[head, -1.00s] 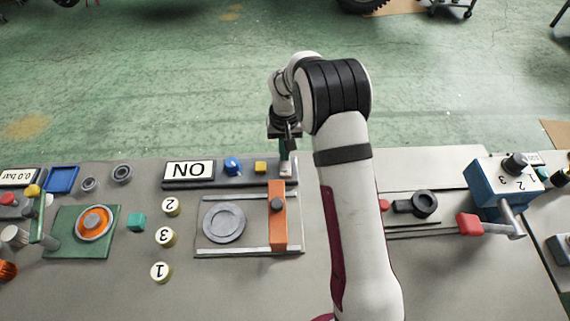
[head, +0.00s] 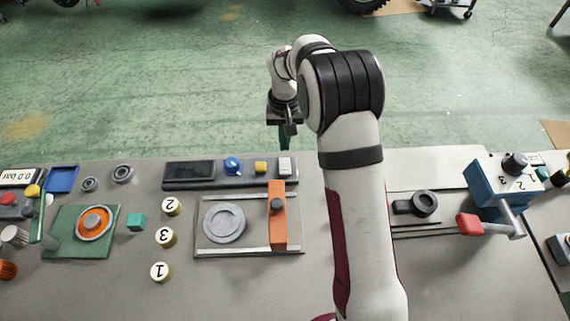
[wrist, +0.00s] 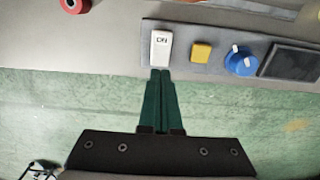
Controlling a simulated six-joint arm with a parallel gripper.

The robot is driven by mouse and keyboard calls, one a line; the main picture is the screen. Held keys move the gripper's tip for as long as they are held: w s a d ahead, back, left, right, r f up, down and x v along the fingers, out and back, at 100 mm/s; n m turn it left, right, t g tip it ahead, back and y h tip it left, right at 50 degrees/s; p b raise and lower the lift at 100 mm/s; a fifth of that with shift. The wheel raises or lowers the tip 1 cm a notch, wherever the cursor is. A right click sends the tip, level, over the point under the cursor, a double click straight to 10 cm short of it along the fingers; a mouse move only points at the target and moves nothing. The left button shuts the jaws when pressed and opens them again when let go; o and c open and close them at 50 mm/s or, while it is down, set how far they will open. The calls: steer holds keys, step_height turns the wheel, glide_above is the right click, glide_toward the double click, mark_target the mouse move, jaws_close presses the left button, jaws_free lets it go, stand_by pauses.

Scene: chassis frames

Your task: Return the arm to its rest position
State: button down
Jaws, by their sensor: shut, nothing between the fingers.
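My gripper (head: 285,143) hangs beyond the far edge of the workbench, above and behind the control panel (head: 204,181). In the wrist view my gripper's (wrist: 163,74) two dark green fingers are together, with nothing between them. Their tips appear just short of a white rocker switch (wrist: 161,48) at the end of the panel; whether they touch it cannot be told there. In the head view the white switch (head: 285,165) is in plain sight, apart from the gripper. The panel's display (head: 190,171) is dark.
Beside the switch are a yellow button (head: 261,167) and a blue knob (head: 233,165). An orange bar (head: 278,215) crosses a plate with a grey disc (head: 225,222). A blue box with a lever (head: 500,190) stands right. Open floor lies behind the bench.

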steer(key=shift+r, duration=0.95)
steer(key=s+d+r+m, duration=0.2)
steer(key=s+d+r, duration=0.1)
steer(key=s+r, duration=0.6)
steer(key=s+d+r+m+y, duration=0.1)
steer(key=s+r+m, duration=0.1)
steer(key=s, duration=2.2)
steer(key=shift+s+r+m+y, duration=0.15)
steer(key=shift+s+m+y, duration=0.25)
steer(key=shift+m, duration=0.4)
